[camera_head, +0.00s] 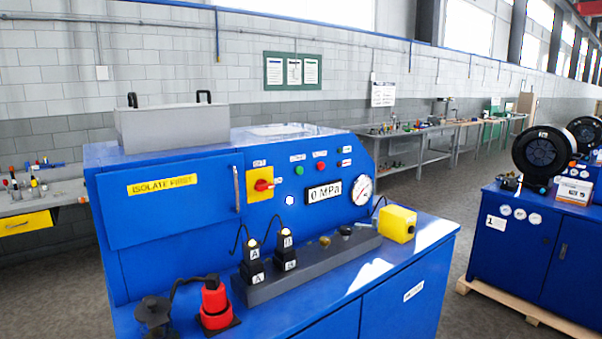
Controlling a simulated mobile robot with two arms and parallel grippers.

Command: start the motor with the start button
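A blue machine cabinet (180,212) with a sloped control panel stands in front of me. On the panel a green round button (300,171) sits left of a red round button (320,166). Small labels are above both, too small to read. Left of them is a red rotary switch (263,185) on a yellow plate. Below the buttons a display (324,192) reads 0 MPa, next to a round dial gauge (360,190). The motor is not one I can pick out. Neither of my grippers is in view, and nothing touches the buttons.
On the cabinet's ledge stand a grey block (335,258) with two black connectors marked A and B, a red and black fitting (214,305), a black piece (154,311) and a yellow box (397,224). A second blue cabinet (518,240) is at right.

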